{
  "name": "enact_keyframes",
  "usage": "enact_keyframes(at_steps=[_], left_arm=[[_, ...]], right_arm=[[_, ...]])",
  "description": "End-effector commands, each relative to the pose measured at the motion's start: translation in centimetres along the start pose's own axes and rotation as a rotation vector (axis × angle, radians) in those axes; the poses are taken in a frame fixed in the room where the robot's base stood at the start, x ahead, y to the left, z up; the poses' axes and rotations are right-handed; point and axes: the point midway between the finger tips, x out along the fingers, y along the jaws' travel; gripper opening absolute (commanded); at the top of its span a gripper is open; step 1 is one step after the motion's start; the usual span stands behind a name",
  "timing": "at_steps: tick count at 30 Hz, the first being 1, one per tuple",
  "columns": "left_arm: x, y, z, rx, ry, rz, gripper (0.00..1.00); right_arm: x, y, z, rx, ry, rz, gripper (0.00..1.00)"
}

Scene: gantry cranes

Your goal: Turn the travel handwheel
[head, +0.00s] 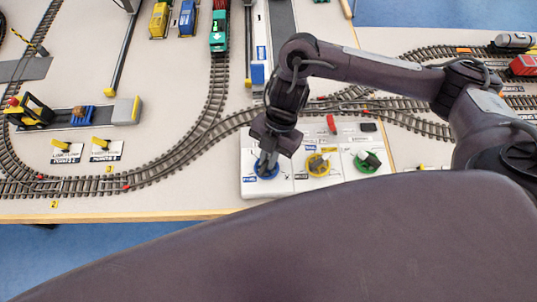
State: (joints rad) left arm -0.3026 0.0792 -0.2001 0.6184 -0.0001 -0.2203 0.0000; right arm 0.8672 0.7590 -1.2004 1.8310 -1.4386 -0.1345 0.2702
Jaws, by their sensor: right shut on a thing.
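A white control panel (302,184) lies at the table's front edge. It carries a blue handwheel (258,171), a yellow handwheel (318,166) and a green handwheel (367,162) in a row. Their small labels are too blurred to read, so I cannot tell by name which is the travel one. My right gripper (268,163) points down at the blue handwheel and is shut on it. The fingers hide part of that wheel, and its exact hold is hard to see. My left gripper is not in view.
A red lever (331,123) and a black block (368,127) are on the panel behind the wheels. Model tracks (150,178) curve around it.

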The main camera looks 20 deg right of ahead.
Motion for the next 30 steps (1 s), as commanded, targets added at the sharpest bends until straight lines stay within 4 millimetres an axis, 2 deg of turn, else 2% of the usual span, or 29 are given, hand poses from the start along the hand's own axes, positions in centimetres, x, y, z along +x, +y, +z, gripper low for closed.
enact_keyframes(at_steps=[10,30], left_arm=[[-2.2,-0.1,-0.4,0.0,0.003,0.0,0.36],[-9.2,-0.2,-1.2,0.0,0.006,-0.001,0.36]], right_arm=[[-0.3,-0.3,-0.2,0.166,0.002,0.067,0.0],[-0.2,-0.9,-0.6,0.748,0.003,0.303,0.0]])
